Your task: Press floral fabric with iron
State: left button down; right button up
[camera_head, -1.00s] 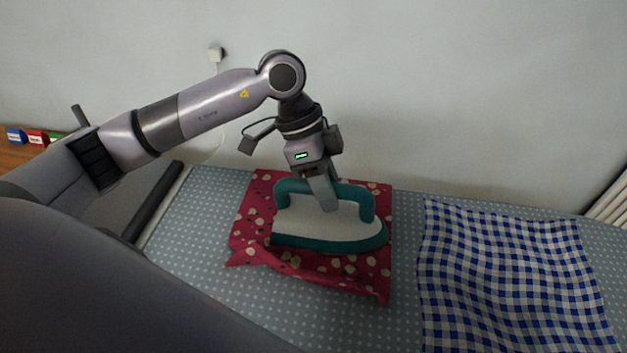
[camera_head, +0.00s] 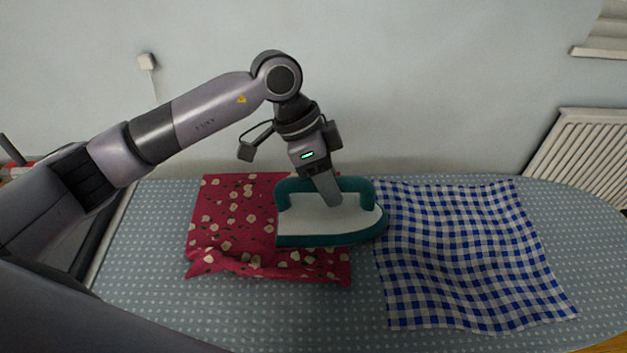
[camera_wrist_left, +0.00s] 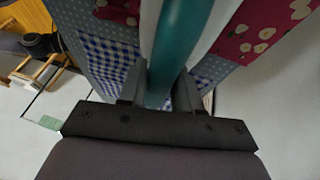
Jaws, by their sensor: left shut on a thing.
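The teal and white iron (camera_head: 320,222) is at the right part of the red floral fabric (camera_head: 228,226), its tip reaching to the left edge of the blue checked cloth. I cannot tell whether its sole touches the fabric. The fabric lies on the dotted ironing board (camera_head: 150,255), with its front edge rumpled. My left gripper (camera_head: 331,200) is shut on the iron's teal handle (camera_head: 290,186); in the left wrist view the handle (camera_wrist_left: 178,40) runs between the two fingers (camera_wrist_left: 160,92). My right gripper is not in view.
A blue and white checked cloth (camera_head: 465,255) lies on the board just right of the iron. The wall stands close behind the board, with a white radiator (camera_head: 580,150) at the right. The board's right end is bare.

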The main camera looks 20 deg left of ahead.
pick_arm(q)
jog(key=shift+w+d+r, duration=0.2)
jog(key=shift+w+d, duration=0.05)
jog(key=shift+d, duration=0.4)
jog(key=shift+f, duration=0.2)
jog(key=shift+r, duration=1.3)
jog(key=shift+s, duration=0.15)
